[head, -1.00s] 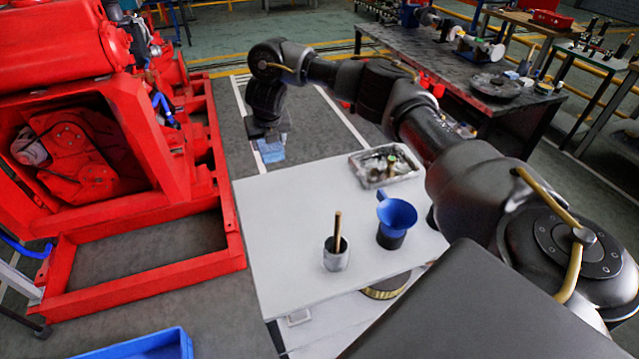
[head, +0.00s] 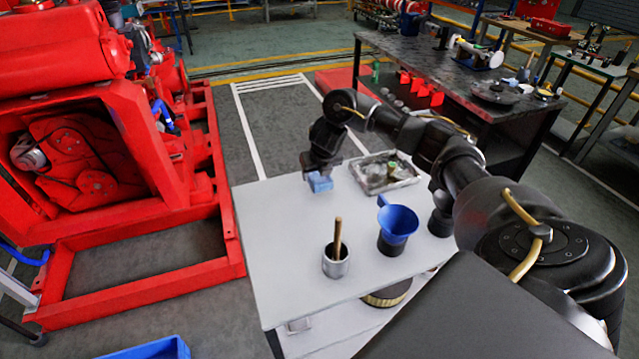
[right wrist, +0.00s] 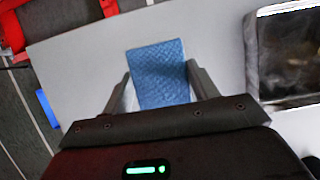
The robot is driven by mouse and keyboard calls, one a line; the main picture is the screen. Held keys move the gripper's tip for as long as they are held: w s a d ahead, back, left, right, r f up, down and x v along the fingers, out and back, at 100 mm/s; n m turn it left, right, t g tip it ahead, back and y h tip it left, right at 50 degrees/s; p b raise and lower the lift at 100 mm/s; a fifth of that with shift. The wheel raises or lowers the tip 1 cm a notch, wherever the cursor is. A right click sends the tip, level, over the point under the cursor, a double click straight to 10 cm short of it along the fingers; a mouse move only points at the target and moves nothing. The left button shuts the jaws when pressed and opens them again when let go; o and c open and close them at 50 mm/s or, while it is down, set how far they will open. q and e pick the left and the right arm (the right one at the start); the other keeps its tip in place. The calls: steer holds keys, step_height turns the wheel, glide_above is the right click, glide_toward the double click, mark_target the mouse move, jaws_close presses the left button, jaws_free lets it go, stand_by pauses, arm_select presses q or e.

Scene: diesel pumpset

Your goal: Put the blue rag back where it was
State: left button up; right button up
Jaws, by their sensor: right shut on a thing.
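The blue rag (head: 320,184) is a small, flat-looking piece of cloth. My right gripper (head: 319,174) is shut on it over the far part of the white table top (head: 275,230). In the right wrist view the rag (right wrist: 160,72) shows between the two fingers, with its textured face toward the camera and the table behind it. I cannot tell whether it touches the table or hangs just above it. My left gripper is not in view.
A metal tray of parts (head: 384,173) lies right of the rag. A blue funnel (head: 397,222) and a grey cup with a wooden handle (head: 336,262) stand nearer. The table's left half is clear. A red pumpset frame (head: 140,280) stands left of the table.

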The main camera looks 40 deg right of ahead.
mark_target(320, 181)
steer(key=f, duration=0.1)
steer(key=f+b, duration=0.1)
steer(key=shift+s+d+f, duration=0.15)
steer(key=shift+s+f, duration=0.15)
steer(key=shift+f, duration=0.1)
steer(key=shift+w+f, duration=0.1)
steer(key=shift+f, duration=0.4)
steer(key=shift+r, duration=0.1)
steer(key=o, duration=1.1)
steer(key=shift+c, duration=0.2)
